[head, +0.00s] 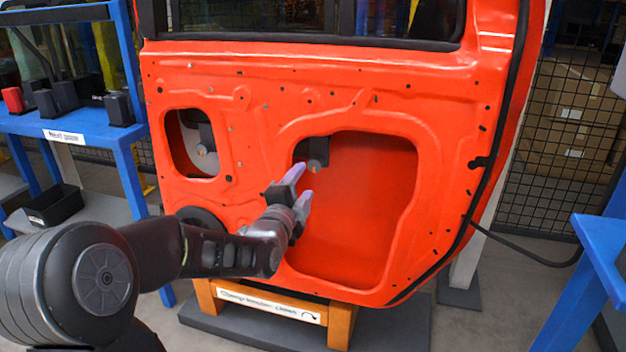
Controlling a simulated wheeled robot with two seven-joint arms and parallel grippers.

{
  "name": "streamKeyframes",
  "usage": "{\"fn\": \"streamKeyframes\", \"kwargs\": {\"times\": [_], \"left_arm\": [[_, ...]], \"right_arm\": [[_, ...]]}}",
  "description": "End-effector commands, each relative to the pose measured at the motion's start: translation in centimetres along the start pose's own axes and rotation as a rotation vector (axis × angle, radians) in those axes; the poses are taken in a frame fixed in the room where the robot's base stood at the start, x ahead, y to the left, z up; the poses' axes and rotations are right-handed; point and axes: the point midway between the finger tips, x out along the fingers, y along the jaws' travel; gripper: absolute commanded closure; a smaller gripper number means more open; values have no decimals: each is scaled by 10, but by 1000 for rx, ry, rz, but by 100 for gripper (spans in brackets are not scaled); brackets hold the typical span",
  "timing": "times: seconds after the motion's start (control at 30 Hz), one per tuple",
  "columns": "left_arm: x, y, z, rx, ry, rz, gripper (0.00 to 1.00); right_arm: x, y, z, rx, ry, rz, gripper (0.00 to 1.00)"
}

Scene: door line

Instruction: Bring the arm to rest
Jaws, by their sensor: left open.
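My left arm comes in from the lower left in the head view. My left gripper (300,187) is open, with nothing visible between its fingers. It is in front of the left edge of the large opening in an orange-red car door (270,110). I cannot tell how far its fingertips are from the door. My right gripper is not in view.
The door stands on an orange support (341,325) above a dark base plate. A blue shelf (80,122) with dark parts and one red part stands at left. A blue frame (600,245) stands at right. A black cable (525,262) runs right from the door.

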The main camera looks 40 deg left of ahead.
Motion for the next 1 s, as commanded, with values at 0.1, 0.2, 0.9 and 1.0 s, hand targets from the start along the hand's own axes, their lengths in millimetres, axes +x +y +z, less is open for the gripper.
{"fn": "streamKeyframes", "kwargs": {"times": [0.1, 0.2, 0.9, 1.0], "left_arm": [[0, 0, 0, 0, 0, 0, 45], [0, 0, 0, 0, 0, 0, 45], [-58, 272, -73, -1123, -323, 613, 45], [-100, 343, -91, -1235, -471, 762, 45]], "right_arm": [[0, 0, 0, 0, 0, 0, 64], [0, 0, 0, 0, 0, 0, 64], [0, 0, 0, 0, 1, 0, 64], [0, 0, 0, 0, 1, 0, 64]]}}
